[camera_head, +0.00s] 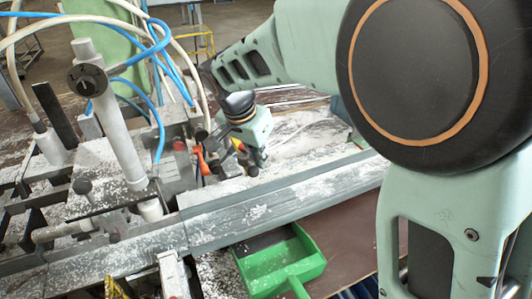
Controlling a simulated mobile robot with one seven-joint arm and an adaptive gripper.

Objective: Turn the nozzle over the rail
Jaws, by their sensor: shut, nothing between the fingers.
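The rail (265,205) is a long grey profile running from the lower left to the right, dusted with white powder. A small orange-red piece (203,159) stands just behind it, below the end of a beige hose (196,90). It may be the nozzle, but it is too small to tell. My arm comes in from the right, and its mint-green wrist end with a black cap hangs behind the rail. My gripper (261,159) points down there, small and partly unclear, shut and empty, to the right of the orange-red piece. I cannot tell whether it touches anything.
A grey post with a round black dial (88,79) stands on the clamp block at the left. Blue hoses (157,50) loop above it. A green open bin (284,262) sits in front of the rail. White powder covers the bench behind the rail.

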